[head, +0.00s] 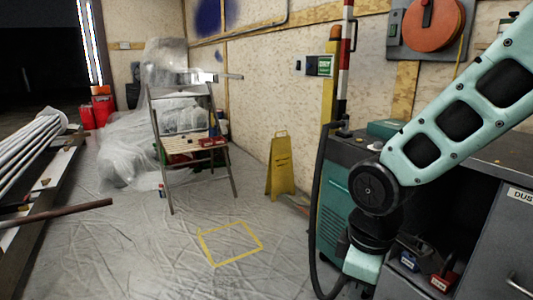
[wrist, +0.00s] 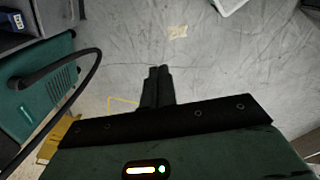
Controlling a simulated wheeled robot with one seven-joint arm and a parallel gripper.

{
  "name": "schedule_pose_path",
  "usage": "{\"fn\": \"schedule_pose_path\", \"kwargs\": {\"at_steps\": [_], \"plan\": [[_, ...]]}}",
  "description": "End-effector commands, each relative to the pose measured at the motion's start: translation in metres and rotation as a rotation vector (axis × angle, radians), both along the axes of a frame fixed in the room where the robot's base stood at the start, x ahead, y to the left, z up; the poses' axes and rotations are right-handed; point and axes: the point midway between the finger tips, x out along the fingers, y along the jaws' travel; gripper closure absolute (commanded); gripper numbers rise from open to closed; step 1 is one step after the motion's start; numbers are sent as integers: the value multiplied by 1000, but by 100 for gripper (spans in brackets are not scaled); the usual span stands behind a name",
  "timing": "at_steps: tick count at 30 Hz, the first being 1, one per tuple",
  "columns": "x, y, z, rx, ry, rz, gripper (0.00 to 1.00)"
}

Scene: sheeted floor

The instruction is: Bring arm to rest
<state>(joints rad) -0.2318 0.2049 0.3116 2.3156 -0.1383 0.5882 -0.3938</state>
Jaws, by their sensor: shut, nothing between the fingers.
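My arm (head: 455,115) comes in from the right in the head view and bends down at a round dark joint. Its lower end hangs in front of the teal cabinet, and the gripper fingers are out of sight there. In the wrist view my gripper (wrist: 157,72) points out over the sheeted floor (wrist: 210,60). Its two dark fingers are together, with nothing between them.
A teal machine (head: 338,190) with a black hose stands close beside my arm; it also shows in the wrist view (wrist: 30,100). A yellow floor sign (head: 281,168), a chair-like stepladder (head: 190,135) and a yellow taped square (head: 230,243) are further left. The middle floor is clear.

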Motion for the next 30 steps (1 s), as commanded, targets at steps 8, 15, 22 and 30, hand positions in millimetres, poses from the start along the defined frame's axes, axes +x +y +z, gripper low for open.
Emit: {"fn": "schedule_pose_path", "kwargs": {"at_steps": [8,15,22,30], "plan": [[-103,13,26,39,39,-267,100],[-138,11,59,48,60,-376,100],[-137,12,107,48,58,-374,100],[-137,12,190,48,58,-374,100]]}}
